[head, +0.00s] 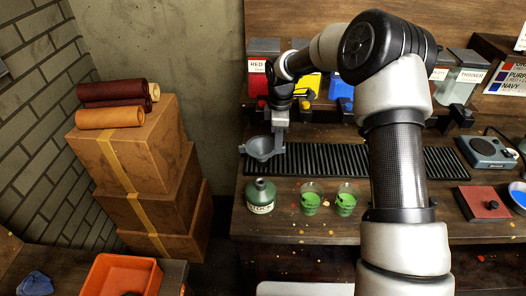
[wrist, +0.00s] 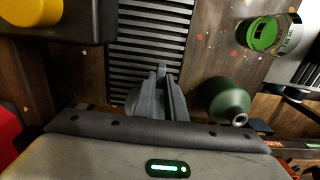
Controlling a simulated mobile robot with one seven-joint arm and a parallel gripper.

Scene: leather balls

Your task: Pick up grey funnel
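The grey funnel (head: 264,149) is at the left end of the black slatted grate in the head view, wide mouth up. My gripper (head: 280,140) comes down from above at its right side. In the wrist view the two fingers (wrist: 166,92) are close together, with a grey curved part of the funnel (wrist: 134,102) beside and behind them. They appear shut on the funnel's rim. The fingers and palm hide most of the funnel there. I cannot tell whether its spout touches the grate or hangs just above it.
A green bottle (head: 260,196) stands just in front of the funnel, with two cups of green paint (head: 311,198) to its right. The black grate (head: 330,160) runs along the bench. Paint dispensers (head: 257,82) stand behind. Stacked cardboard boxes (head: 150,190) are left of the bench.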

